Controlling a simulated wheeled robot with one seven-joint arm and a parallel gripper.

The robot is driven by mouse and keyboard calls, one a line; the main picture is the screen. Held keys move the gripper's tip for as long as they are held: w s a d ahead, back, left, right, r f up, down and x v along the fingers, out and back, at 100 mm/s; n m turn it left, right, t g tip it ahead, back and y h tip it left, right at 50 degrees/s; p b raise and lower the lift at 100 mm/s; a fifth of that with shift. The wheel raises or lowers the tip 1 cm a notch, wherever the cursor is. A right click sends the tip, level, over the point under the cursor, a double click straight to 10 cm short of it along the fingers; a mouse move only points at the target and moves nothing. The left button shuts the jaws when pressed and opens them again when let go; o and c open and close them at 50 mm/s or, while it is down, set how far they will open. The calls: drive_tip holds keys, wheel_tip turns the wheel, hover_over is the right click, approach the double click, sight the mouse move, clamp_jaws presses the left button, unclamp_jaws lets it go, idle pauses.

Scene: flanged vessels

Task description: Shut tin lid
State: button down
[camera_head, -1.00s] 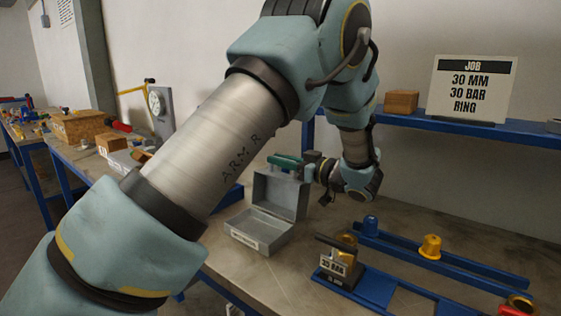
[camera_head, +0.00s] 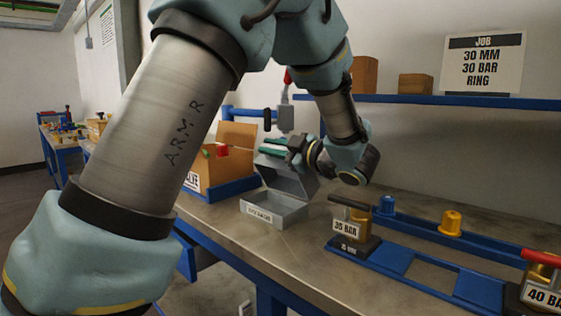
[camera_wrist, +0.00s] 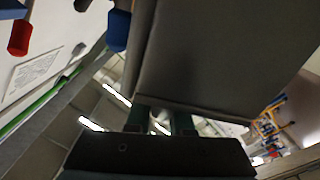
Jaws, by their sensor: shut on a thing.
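The grey tin (camera_head: 277,212) stands on the bench, with a pale label on its front. Its lid (camera_head: 290,178) is raised on the hinge at the back and slants over the tin, leaving the inside partly in view. My gripper (camera_head: 272,148) is at the lid's top edge, its green fingers shut on the lid. In the wrist view the lid (camera_wrist: 220,50) is a large dark grey panel, with my gripper's fingers (camera_wrist: 160,120) at its edge. The exact contact is partly hidden.
A cardboard box (camera_head: 228,165) in a blue tray stands left of the tin. A blue rack with a 30 BAR block (camera_head: 347,226) and a yellow flanged piece (camera_head: 451,222) lies to the right. A blue shelf (camera_head: 450,101) runs behind. Bare bench lies in front.

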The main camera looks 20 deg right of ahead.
drive_tip(key=shift+s+a+f+n+b, duration=0.4)
drive_tip(key=shift+a+n+b, duration=0.25)
drive_tip(key=shift+b, duration=0.3)
drive_tip(key=shift+s+a+f+n+b, duration=0.35)
drive_tip(key=shift+a+n+b, duration=0.25)
drive_tip(key=shift+b, duration=0.3)
drive_tip(key=c, duration=0.8)
unclamp_jaws()
drive_tip(key=v, duration=1)
drive_tip(key=shift+s+d+b, duration=0.2)
drive_tip(key=shift+s+b, duration=0.15)
drive_tip(key=shift+r, duration=0.1)
drive_tip(key=shift+c, duration=0.3)
